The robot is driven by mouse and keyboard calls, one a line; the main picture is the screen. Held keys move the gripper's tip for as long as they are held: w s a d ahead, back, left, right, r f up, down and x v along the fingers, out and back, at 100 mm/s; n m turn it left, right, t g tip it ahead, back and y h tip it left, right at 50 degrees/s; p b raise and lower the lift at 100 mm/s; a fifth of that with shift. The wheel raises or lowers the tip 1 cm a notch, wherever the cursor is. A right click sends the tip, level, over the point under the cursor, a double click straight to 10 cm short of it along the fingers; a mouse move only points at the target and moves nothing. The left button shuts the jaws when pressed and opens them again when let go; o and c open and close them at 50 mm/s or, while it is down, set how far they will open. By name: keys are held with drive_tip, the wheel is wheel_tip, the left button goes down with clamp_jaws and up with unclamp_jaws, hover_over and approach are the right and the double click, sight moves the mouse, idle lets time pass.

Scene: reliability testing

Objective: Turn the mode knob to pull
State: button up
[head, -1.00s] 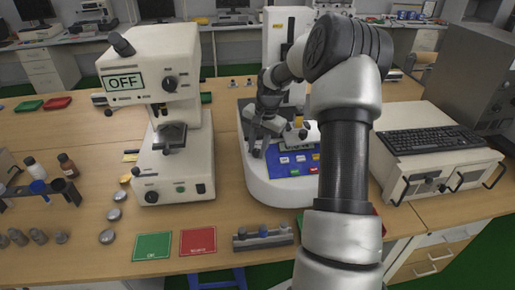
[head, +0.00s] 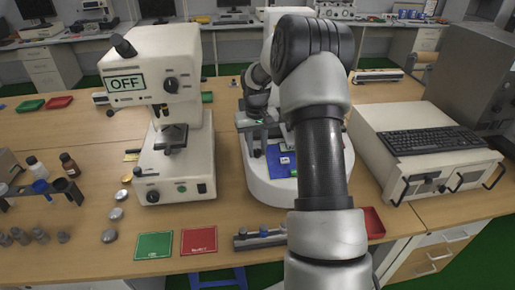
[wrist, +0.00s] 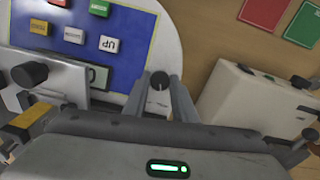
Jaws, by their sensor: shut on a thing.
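The white testing machine (head: 262,190) has a blue control panel (head: 278,165) on its base. In the wrist view the panel (wrist: 74,30) shows coloured buttons and a white button marked UP (wrist: 109,44). A small black-topped knob (wrist: 159,80) stands at the panel's edge, between my fingers. I take it for the mode knob; its lettering is too small to read. My gripper (wrist: 160,92) is shut on this knob. In the head view my gripper (head: 257,145) is at the machine's left side, over the panel; my arm hides much of the machine and the knob.
A white instrument (head: 160,100) reading OFF stands close on the left; it also shows in the wrist view (wrist: 245,105). A cabinet with a keyboard (head: 425,140) is at right. Green (head: 154,245) and red (head: 199,241) mats and a small rack (head: 260,239) lie in front.

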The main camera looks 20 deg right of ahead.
sight(254, 162)
drive_tip(key=shift+n+h, duration=0.3)
drive_tip(key=shift+n, duration=0.8)
drive_tip(key=o, duration=1)
drive_tip(key=shift+o, duration=0.2)
drive_tip(key=shift+r, duration=0.1)
wheel_tip(254, 162, up, 17)
drive_tip(key=s+a, duration=0.1)
drive_tip(key=shift+a+p, duration=0.35)
drive_tip(key=shift+a, duration=0.05)
drive_tip(key=shift+r, duration=0.1)
